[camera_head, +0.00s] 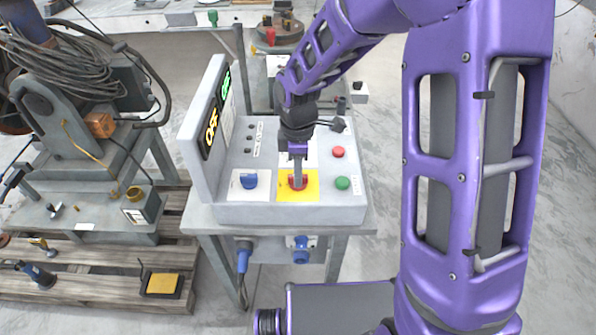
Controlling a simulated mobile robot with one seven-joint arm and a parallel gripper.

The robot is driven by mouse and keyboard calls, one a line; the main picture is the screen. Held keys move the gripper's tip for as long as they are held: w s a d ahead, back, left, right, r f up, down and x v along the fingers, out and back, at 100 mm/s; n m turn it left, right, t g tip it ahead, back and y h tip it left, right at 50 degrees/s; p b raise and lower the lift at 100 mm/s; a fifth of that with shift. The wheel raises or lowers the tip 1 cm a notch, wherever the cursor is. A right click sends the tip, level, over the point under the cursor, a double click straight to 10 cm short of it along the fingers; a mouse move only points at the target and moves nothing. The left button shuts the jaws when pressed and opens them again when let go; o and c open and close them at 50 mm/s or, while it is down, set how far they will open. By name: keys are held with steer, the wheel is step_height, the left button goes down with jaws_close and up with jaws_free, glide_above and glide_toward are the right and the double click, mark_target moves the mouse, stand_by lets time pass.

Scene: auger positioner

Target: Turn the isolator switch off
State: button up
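A grey control box (235,214) stands on a metal stand. On its front right, a yellow plate (283,194) carries a red rotary knob (304,184), which looks like the isolator switch. My gripper (298,181) points down over this knob, its fingertips at or very near it. The fingers hide the middle of the knob, so its setting and whether I grip it are unclear. Left of it is a blue knob (249,180) on a white plate. An upright panel (203,150) on the left bears a lit amber sign (211,133) and a green one (226,86).
A red button (338,152) and a green button (342,183) sit right of the yellow plate. Blue plugs (300,250) hang below the box. Machinery with coiled cables (70,75) stands at left on pallets. Floor at right is partly hidden by my arm.

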steer(key=o, duration=0.4)
steer(key=shift+o, duration=0.2)
step_height(320, 180, up, 18)
steer(key=shift+f, duration=0.25)
